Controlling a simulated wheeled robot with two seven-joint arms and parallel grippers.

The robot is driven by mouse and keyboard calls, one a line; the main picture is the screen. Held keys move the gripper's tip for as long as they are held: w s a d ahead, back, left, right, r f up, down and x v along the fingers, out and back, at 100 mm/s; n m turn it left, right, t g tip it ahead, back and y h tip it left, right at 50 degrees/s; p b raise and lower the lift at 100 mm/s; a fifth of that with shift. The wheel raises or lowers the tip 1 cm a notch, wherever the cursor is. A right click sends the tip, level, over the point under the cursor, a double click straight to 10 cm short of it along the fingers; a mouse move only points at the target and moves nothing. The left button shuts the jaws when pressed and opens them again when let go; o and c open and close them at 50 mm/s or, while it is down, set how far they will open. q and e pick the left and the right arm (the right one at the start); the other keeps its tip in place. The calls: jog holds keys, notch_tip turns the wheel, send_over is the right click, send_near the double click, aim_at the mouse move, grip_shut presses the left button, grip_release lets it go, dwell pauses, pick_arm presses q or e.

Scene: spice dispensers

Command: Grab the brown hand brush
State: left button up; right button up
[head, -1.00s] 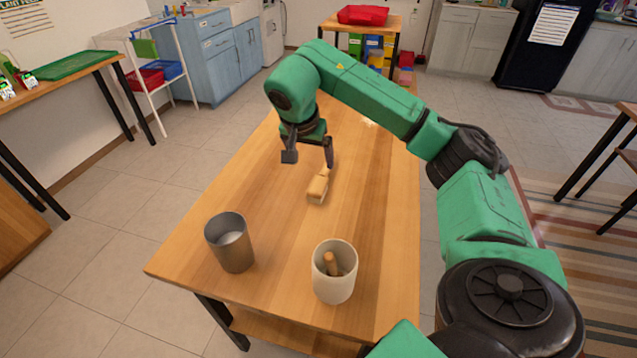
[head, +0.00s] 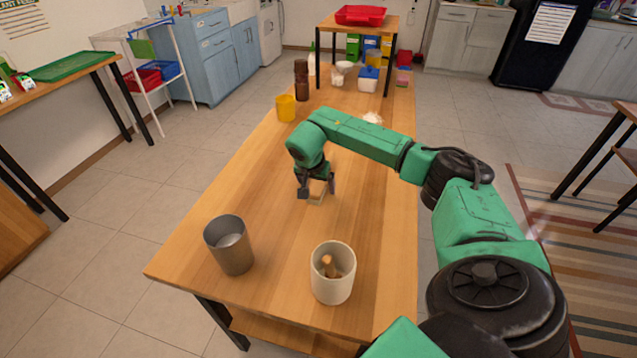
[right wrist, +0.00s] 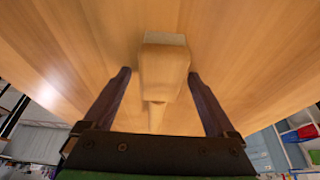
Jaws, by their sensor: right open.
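The hand brush (head: 317,199) lies on the wooden table, mostly hidden behind my right gripper in the head view. In the right wrist view the brush (right wrist: 164,70) shows a light brown wooden body, pale bristles at its far end and a narrower handle towards me. My right gripper (head: 318,190) is open and low over the table. In the right wrist view its two dark fingers (right wrist: 160,76) stand on either side of the brush, with a gap on each side. My left gripper is not in view.
A grey metal cup (head: 229,245) and a white mortar with a wooden pestle (head: 332,285) stand at the table's near end. A yellow cup (head: 286,108), a brown bottle (head: 301,78) and a white container (head: 368,80) stand farther back. The table's left middle is clear.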

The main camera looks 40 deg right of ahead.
grip_shut()
jog(key=shift+r, duration=0.1)
jog(key=shift+r, duration=0.1)
